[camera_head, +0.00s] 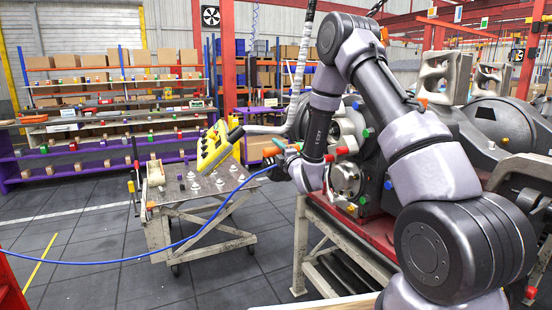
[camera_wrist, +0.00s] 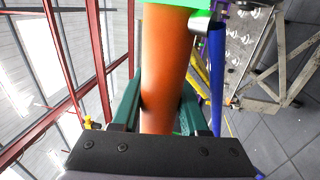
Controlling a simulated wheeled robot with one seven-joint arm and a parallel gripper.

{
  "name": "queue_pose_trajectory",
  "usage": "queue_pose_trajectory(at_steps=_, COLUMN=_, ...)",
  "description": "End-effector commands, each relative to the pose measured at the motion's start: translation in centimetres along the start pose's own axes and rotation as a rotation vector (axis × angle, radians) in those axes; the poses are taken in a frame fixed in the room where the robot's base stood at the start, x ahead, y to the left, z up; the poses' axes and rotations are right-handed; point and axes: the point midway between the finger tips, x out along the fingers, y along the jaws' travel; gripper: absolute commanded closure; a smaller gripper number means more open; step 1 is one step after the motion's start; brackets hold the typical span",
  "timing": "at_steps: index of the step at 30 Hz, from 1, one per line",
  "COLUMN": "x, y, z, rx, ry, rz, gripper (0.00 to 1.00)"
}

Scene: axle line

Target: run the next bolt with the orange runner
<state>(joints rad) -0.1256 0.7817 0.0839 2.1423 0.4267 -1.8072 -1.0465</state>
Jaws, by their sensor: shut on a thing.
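My gripper (camera_head: 284,160) is shut on the orange runner (camera_wrist: 165,70). In the wrist view the runner's orange body lies between the two green fingers, with a green part at its top edge. In the head view the orange runner (camera_head: 271,151) sticks out on the left of my wrist, and a blue hose (camera_head: 215,222) trails from it to the left. My arm hides part of the hub. The runner's tip looks clear of the bolts.
A worktable on wheels (camera_head: 190,210) with several small pale parts stands left of the axle. The axle rests on a red-topped stand (camera_head: 345,235). Shelves (camera_head: 110,110) line the back. The left floor is open.

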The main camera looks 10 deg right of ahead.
Motion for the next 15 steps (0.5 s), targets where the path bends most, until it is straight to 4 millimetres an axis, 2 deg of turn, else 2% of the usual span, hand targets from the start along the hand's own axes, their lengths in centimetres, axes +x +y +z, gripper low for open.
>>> queue_pose_trajectory(at_steps=7, x=-0.4, y=-2.8, z=-0.1, rx=-0.001, ry=0.001, rz=0.001, gripper=1.00)
queue_pose_trajectory(at_steps=15, x=-0.5, y=-3.4, z=-0.1, rx=-0.002, ry=0.001, rz=0.004, gripper=1.00)
